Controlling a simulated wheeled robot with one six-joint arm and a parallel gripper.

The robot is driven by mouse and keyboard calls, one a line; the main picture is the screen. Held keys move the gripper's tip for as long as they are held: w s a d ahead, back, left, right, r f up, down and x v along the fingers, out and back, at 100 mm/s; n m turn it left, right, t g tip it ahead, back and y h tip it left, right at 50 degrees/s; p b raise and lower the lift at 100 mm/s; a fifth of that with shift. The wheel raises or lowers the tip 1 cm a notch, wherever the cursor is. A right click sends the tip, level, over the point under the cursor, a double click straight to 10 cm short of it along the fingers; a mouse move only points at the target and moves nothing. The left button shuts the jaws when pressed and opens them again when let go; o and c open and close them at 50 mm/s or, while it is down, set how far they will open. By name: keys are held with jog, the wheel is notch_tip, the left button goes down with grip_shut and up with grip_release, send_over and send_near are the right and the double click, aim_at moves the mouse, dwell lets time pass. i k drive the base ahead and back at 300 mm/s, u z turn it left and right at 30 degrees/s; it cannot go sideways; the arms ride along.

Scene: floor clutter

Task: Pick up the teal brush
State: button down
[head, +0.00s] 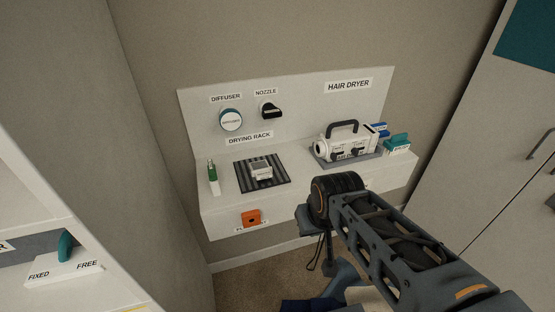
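No object in view is clearly a teal brush. A teal piece (398,140) sits on a small white labelled block at the right end of the white wall shelf; its shape is too small to tell. Another teal piece (67,245) stands upright on a white plate marked FIXED and FREE at lower left and looks like a lever. My arm reaches in from the lower right, and its dark end is in front of the shelf, apart from both teal pieces. My gripper (325,238) seems to point down below the arm's end; its fingers are not clear.
The white shelf (225,205) holds a green-topped bottle (212,170), a striped drying rack (262,173) and a white hair dryer unit (346,146) with a dark handle. An orange square (251,218) is on its front. Grey cabinets stand left and right. Carpet shows below.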

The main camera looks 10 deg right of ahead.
aim_at(398, 144)
jog(key=u, duration=0.25)
jog(key=k, duration=0.4)
jog(key=z, duration=1.35)
jog(key=i, duration=1.15)
jog(key=u, duration=0.5)
